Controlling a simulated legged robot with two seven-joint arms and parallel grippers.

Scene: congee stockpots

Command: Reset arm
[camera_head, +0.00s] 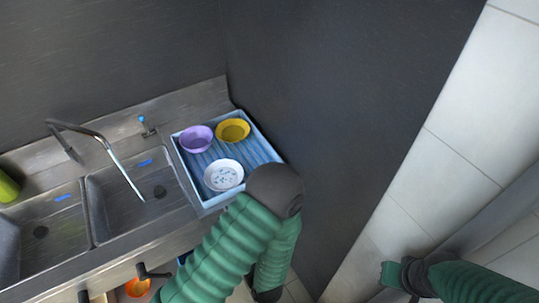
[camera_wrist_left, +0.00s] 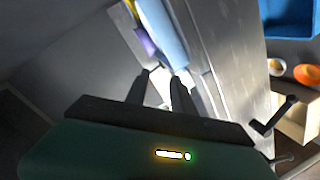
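My left arm (camera_head: 225,250) has a green ribbed sleeve and bends at a dark elbow in front of the blue tray's near right corner. Its forearm drops toward the bottom edge of the head view. In the left wrist view my left gripper (camera_wrist_left: 162,82) has its two dark fingers apart, with nothing seen between them. My right arm (camera_head: 475,283) enters at the lower right of the head view, bent at a dark joint. Its gripper is not seen.
A blue tray (camera_head: 188,176) beside the sink basin (camera_head: 130,205) holds a purple bowl (camera_head: 196,139), a yellow bowl (camera_head: 233,130) and a white patterned bowl (camera_head: 224,175). A dark wall (camera_head: 340,110) stands right of the counter. An orange bowl (camera_wrist_left: 306,73) sits below the counter.

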